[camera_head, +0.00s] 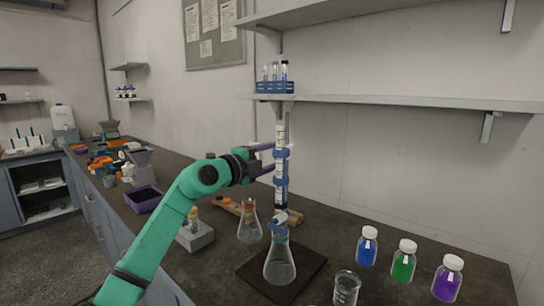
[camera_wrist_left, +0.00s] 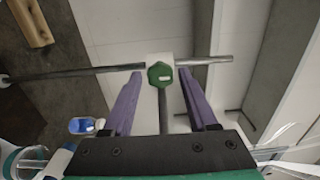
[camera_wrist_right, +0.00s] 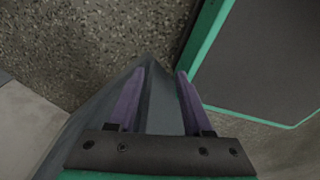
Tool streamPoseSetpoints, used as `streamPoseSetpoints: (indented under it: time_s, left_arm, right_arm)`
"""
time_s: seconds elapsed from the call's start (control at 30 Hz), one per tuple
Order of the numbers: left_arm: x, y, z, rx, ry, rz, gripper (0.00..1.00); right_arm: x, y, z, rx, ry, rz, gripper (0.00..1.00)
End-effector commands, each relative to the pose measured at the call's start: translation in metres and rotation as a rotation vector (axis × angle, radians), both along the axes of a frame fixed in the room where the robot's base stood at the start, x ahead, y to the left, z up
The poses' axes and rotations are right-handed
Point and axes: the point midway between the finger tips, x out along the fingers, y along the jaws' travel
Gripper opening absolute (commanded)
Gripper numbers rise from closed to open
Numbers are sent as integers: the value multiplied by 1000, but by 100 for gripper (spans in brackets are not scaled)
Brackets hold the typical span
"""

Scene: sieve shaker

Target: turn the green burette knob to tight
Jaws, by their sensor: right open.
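The green burette knob (camera_wrist_left: 160,75) shows in the left wrist view, in front of a white block on a grey rod. It sits between the spread purple fingers of my left gripper (camera_wrist_left: 160,80), with a gap on each side. In the head view the left gripper (camera_head: 265,160) is level with the upper part of the burette (camera_head: 281,185), its fingers one above the other. The knob cannot be made out there. My right gripper (camera_wrist_right: 161,73) is open and empty above the speckled floor in the right wrist view.
An Erlenmeyer flask (camera_head: 280,265) stands below the burette on a dark base plate (camera_head: 312,262). A second flask (camera_head: 249,230) is beside it. A beaker (camera_head: 345,288) and blue, green and purple bottles (camera_head: 404,262) stand to the right. A shelf (camera_head: 400,101) runs along the wall.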

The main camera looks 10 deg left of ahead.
Motion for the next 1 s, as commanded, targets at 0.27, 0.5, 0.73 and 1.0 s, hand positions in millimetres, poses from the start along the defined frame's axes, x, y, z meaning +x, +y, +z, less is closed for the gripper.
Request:
streamPoseSetpoints:
  time_s: [0.27, 0.5, 0.73, 1.0]
  left_arm:
    - [0, 0, 1, 11, -6, 0, 0]
    - [0, 1, 2, 253, -164, 0, 0]
    - [0, 0, -1, 413, -273, -1, 0]
    - [0, 0, -1, 414, -274, -1, 56]
  right_arm:
    - [0, -1, 2, -1, 1, -1, 50]
    - [-1, -1, 19, -2, 2, -1, 50]
    - [-1, -1, 21, -2, 3, -1, 50]
    - [-2, -1, 21, -2, 3, -1, 50]
